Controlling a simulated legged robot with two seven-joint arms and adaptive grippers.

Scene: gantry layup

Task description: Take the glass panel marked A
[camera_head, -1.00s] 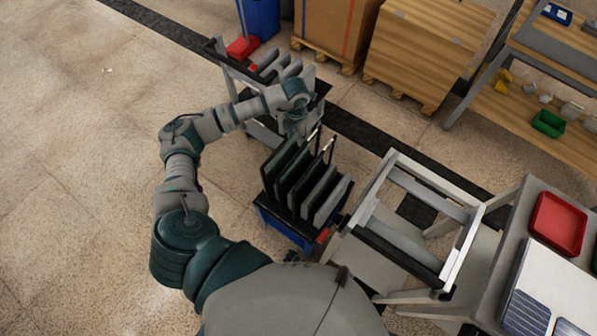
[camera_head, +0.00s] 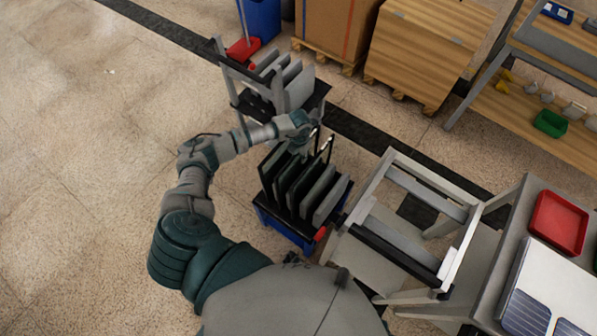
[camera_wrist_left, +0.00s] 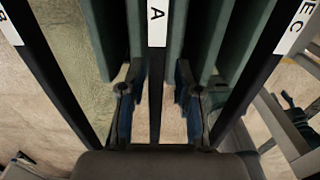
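The panel marked A (camera_wrist_left: 156,60) stands on edge in the middle of the left wrist view, its thin dark edge and white label toward me. My left gripper (camera_wrist_left: 157,92) is open, with one finger on each side of this edge and a gap on both sides. In the head view my left gripper (camera_head: 312,138) is at the back of a blue-based rack (camera_head: 283,222) with several dark upright panels (camera_head: 300,185). The fingers are too small to make out there, and I cannot read the labels. My right gripper is not in view.
Neighbouring panels marked B (camera_wrist_left: 45,70) and with letters E and C (camera_wrist_left: 250,70) flank the gripper. A trolley with grey panels (camera_head: 292,85) stands behind the rack. A white frame stand (camera_head: 455,265) is to the right. Open floor lies left.

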